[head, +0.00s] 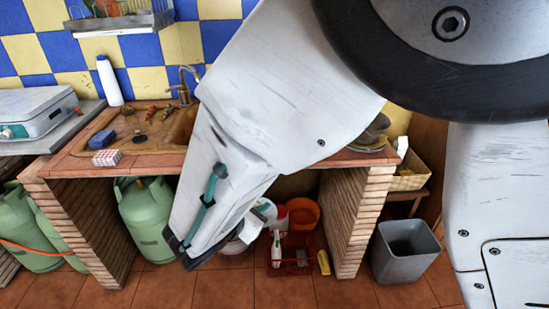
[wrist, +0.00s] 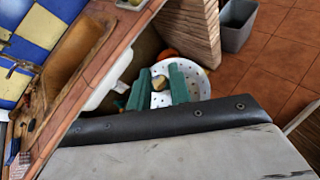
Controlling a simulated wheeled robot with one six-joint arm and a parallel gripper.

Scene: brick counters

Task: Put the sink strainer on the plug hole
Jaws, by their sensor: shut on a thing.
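In the wrist view, my gripper (wrist: 160,84) has its two green fingers closed on the brass-coloured knob of the sink strainer (wrist: 199,78). The strainer looks like a white disc with holes, held off to the front side of the counter. In the head view, my arm covers most of the fingers and the strainer cannot be made out clearly. The brown sink (head: 176,128) is set in the tiled counter and is partly behind my arm; it also shows at the left of the wrist view (wrist: 62,52). The plug hole is not visible in either view.
A tap (head: 184,86) stands behind the sink. A blue sponge (head: 102,139), a checked box (head: 107,158) and a white bottle (head: 110,80) are on the counter's left. Plates (head: 372,138) sit on the right. A brick pillar (head: 358,215) and grey bin (head: 405,250) stand right.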

